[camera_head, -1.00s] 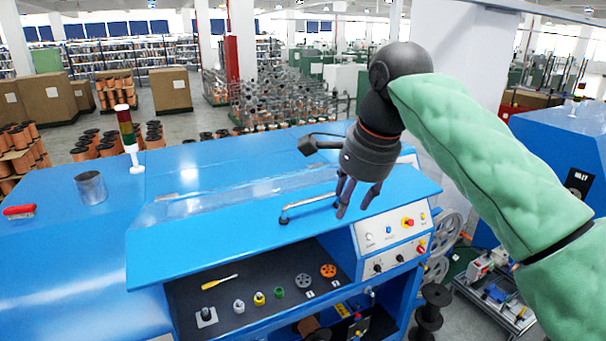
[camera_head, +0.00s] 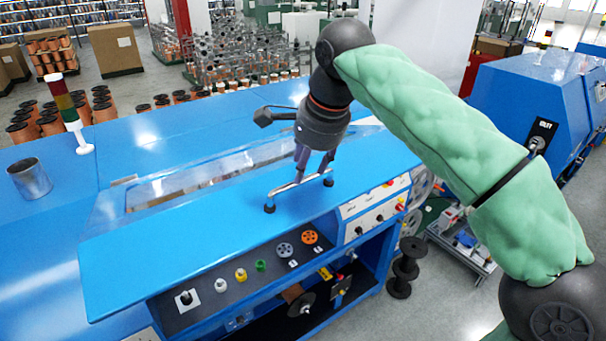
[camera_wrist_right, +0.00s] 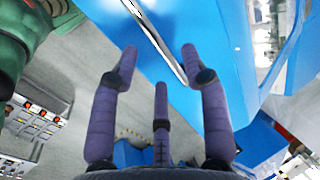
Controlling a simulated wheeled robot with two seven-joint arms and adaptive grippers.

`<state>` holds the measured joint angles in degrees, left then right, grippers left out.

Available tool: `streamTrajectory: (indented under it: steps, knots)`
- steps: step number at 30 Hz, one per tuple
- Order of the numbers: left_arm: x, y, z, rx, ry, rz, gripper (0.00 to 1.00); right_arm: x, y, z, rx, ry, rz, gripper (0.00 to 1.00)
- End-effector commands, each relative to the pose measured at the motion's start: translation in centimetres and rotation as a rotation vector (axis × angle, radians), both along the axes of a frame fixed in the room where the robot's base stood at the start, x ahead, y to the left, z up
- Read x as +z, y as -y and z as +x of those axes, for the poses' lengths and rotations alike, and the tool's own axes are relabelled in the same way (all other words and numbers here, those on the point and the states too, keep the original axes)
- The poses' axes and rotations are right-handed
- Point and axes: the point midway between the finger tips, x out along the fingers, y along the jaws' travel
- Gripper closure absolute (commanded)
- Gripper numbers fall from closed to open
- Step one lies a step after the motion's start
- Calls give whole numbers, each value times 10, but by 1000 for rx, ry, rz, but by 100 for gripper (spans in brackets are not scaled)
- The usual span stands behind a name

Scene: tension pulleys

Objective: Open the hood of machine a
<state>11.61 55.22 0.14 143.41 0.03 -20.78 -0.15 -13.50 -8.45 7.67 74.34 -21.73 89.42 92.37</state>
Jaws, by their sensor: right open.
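The hood (camera_head: 215,235) of the blue machine is a wide, flat blue panel that appears lowered. A silver bar handle (camera_head: 290,188) on dark feet stands near its front edge. My right gripper (camera_head: 314,168) is at the right part of the handle, with its fingers pointing down. In the right wrist view, its purple fingers (camera_wrist_right: 158,68) are spread and the handle (camera_wrist_right: 160,42) runs through the gap between the fingertips. Nothing is gripped. I cannot tell whether a finger touches the bar. My left gripper is not in view.
Below the hood's front edge, a dark shelf (camera_head: 212,310) carries small pulleys and coloured parts. A control panel (camera_head: 372,212) is at the right. A metal cup (camera_head: 30,180) and a signal lamp (camera_head: 68,112) stand on the machine's left part. Dark spools (camera_head: 404,268) stand on the floor.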

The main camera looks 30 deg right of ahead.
Motion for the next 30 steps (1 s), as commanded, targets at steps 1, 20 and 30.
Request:
streamTrajectory:
  steps: [1,20,30]
  knots:
    - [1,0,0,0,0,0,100,-8,0,2,-1,-2,0,54]
    - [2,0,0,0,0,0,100,-37,-1,14,-1,2,1,54]
    - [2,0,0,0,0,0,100,-37,-1,13,0,1,1,100]
